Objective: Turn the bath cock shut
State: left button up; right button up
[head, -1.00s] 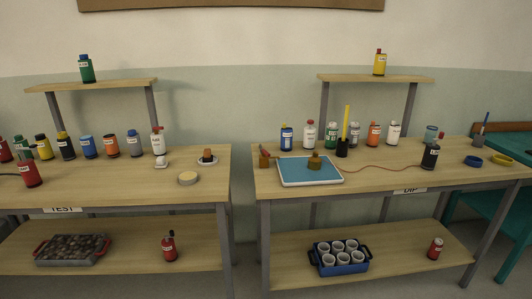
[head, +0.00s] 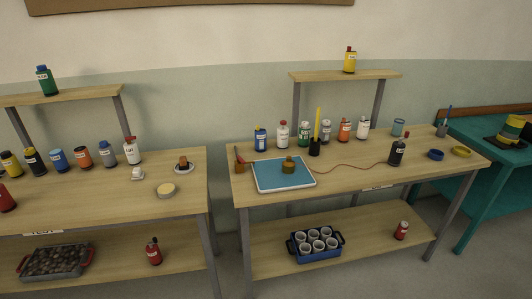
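No bath cock that I can make out shows in the head view. No bath or flume can be made out either. Neither of my grippers is in view. The right table (head: 345,187) carries a blue mat with a pale rim (head: 268,187), with a small brown block (head: 289,166) on it.
The left table (head: 110,200) holds several bottles and a round pale disc (head: 166,190). A gap of floor (head: 226,240) separates the tables. A blue crate of white cups (head: 315,243) sits on the right lower shelf. A teal table (head: 480,180) stands at the far right.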

aim_at(239, 158)
jog(key=z, duration=0.4)
jog(key=i, duration=0.85)
jog(key=u, duration=0.5)
jog(key=i, duration=0.65)
jog(key=u, duration=0.7)
